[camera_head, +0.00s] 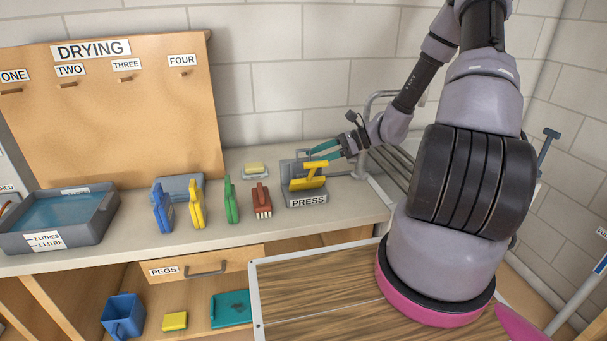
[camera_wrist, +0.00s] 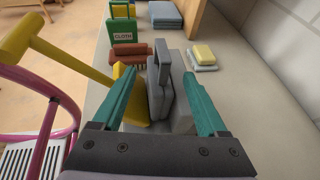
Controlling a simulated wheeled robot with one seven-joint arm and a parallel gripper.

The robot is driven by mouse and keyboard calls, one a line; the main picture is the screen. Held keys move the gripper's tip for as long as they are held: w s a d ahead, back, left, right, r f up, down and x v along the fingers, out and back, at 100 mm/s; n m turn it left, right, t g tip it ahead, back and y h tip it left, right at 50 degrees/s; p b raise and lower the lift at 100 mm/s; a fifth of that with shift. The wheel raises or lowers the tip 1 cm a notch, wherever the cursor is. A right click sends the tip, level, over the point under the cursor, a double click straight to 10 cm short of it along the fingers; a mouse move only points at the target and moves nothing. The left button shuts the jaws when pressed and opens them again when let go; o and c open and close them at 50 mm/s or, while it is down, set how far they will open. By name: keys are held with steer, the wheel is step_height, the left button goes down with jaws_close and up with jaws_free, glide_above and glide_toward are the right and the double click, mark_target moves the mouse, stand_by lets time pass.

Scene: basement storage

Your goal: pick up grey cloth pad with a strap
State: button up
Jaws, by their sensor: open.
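A grey upright piece with a narrow raised strip on top, which looks like the grey cloth pad with a strap (camera_wrist: 156,101), stands between my gripper's fingers in the wrist view. In the head view, grey parts show at the press (camera_head: 306,199), behind its yellow lever (camera_head: 308,183), but I cannot clearly separate the pad from the press there. My gripper (camera_head: 320,152) has teal fingers and reaches in from the right over the press. In the wrist view my gripper (camera_wrist: 158,84) is open, a finger on each side of the grey piece, with no clear grip.
A red brush (camera_head: 261,200), green (camera_head: 231,200), yellow (camera_head: 197,204) and blue (camera_head: 162,210) upright items stand left of the press. A yellow sponge (camera_head: 254,168) lies behind. A water tray (camera_head: 60,218) is at far left. Metal bars (camera_head: 392,165) are right of the press.

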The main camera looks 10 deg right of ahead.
steer(key=shift+x, duration=1)
steer(key=shift+c, duration=0.3)
jaws_close()
stand_by(0.4)
